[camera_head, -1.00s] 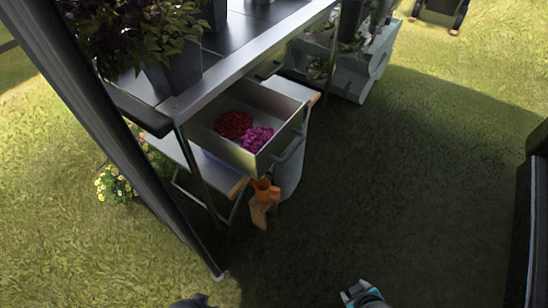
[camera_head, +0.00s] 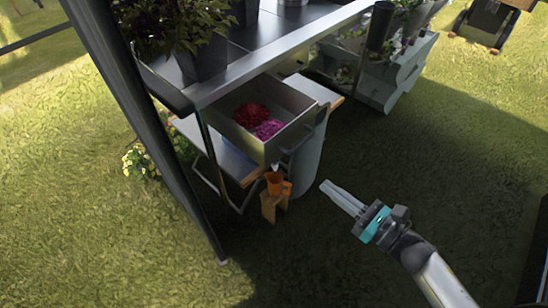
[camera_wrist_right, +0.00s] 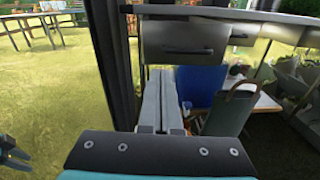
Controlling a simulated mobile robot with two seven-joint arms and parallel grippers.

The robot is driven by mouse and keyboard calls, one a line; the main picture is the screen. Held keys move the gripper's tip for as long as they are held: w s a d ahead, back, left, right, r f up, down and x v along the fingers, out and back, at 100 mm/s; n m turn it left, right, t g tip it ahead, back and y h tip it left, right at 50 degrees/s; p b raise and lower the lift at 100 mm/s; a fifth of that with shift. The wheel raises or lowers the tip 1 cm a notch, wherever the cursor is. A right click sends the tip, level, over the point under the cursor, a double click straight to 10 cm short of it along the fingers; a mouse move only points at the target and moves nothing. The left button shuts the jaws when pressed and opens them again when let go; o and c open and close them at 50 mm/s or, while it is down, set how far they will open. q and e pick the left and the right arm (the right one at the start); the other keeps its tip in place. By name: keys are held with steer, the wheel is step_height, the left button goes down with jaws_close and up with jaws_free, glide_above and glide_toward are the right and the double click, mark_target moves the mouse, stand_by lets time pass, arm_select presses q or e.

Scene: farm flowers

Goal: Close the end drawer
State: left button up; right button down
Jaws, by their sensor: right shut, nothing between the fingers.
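The end drawer (camera_head: 250,145) under the table's near end is pulled open. Red and magenta flower heads lie in it. Its front and dark handle show in the right wrist view (camera_wrist_right: 187,36). My right gripper (camera_head: 328,189) is shut and empty. It is in front of the drawer, to its right and lower in the head view, apart from it. Its two fingers lie together in the right wrist view (camera_wrist_right: 158,92). My left gripper (camera_wrist_right: 14,155) seems to show at the left edge of the right wrist view, too small to tell its jaws; the head view does not show it.
The table (camera_head: 258,68) carries potted plants (camera_head: 203,57). A dark post (camera_head: 165,150) stands at the left. Below the drawer are a small folding stand (camera_head: 205,143), a grey container (camera_head: 306,165) and an orange object (camera_head: 274,185).

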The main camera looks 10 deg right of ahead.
steer(key=n, duration=0.1)
glide_toward(274, 150)
steer(key=shift+y, duration=0.3)
steer(key=b+x, duration=0.1)
steer(key=x, duration=0.4)
steer(key=shift+w+a, duration=0.1)
steer(key=shift+w, duration=0.2)
arm_select(q)
steer(key=shift+w+d+r, duration=0.35)
steer(key=shift+w+d, duration=0.1)
steer(key=shift+w, duration=0.15)
steer(key=shift+w+d+r, duration=0.35)
steer(key=shift+w+d, duration=0.05)
steer(key=shift+w, duration=0.15)
arm_select(e)
steer(key=shift+w+a, duration=0.4)
steer(key=shift+w, duration=0.1)
arm_select(q)
steer(key=shift+s+f, duration=0.1)
steer(key=shift+s, duration=0.1)
